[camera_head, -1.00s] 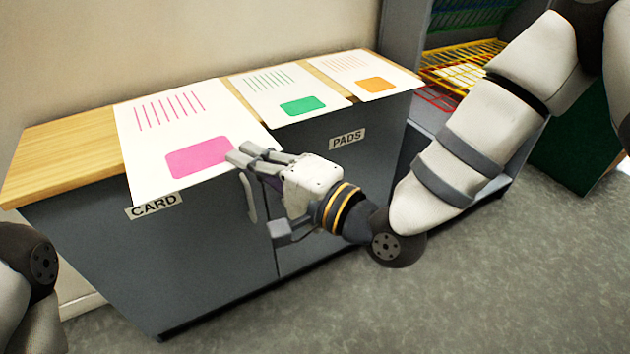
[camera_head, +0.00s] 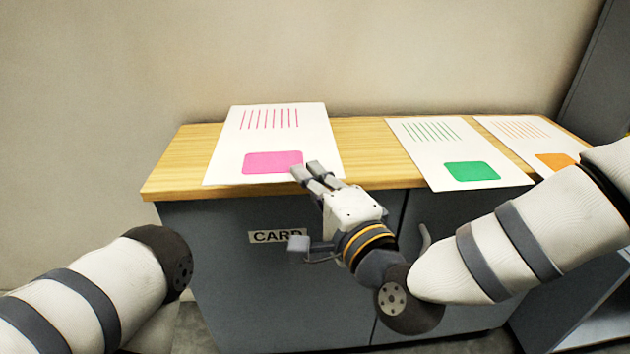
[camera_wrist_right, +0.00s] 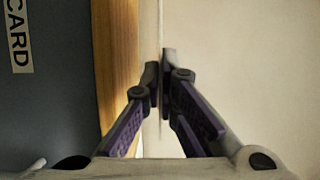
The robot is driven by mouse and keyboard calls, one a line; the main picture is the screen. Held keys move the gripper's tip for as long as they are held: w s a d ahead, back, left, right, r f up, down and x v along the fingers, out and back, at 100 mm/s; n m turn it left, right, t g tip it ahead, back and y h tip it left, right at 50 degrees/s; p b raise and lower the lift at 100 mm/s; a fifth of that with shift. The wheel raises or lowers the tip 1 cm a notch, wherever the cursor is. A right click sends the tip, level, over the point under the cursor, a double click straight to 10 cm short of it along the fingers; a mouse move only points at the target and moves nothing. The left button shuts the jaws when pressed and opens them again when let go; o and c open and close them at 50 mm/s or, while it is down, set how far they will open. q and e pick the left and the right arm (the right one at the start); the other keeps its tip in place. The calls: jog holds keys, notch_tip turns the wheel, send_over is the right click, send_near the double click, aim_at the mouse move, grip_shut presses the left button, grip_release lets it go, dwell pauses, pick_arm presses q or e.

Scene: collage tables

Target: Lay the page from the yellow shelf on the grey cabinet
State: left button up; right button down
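The page with the pink block and pink lines (camera_head: 225,150) is flat over the left part of the wooden top of the grey cabinet (camera_head: 165,180). My right gripper (camera_head: 308,172) is at the page's front edge, beside the pink block. In the right wrist view its fingers (camera_wrist_right: 162,72) are closed together on the page, seen nearly edge-on. The page is close above the wood or on it; I cannot tell which. My left arm shows at the lower left, but its gripper is out of view. The yellow shelf is not in view now.
A page with a green block (camera_head: 430,155) and one with an orange block (camera_head: 515,128) lie further right on the top. A CARD label (camera_head: 265,237) is on the cabinet front. Bare wood shows between the pink and green pages. A wall stands behind.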

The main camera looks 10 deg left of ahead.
pick_arm(q)
jog(key=shift+g, duration=0.4)
jog(key=b+x, duration=0.3)
jog(key=x, duration=0.1)
jog(key=shift+s+f+b, duration=0.1)
jog(key=shift+f+b, duration=0.15)
jog(key=shift+b, duration=0.05)
pick_arm(e)
jog(key=w+a+f, duration=0.1)
jog(key=w+f, duration=0.2)
jog(key=f, duration=0.2)
jog(key=shift+w+f, duration=0.15)
jog(key=shift+f, duration=0.1)
jog(key=c, duration=2.3)
grip_release()
jog(key=o, duration=1.3)
jog(key=shift+o, duration=0.2)
jog(key=shift+f, duration=0.15)
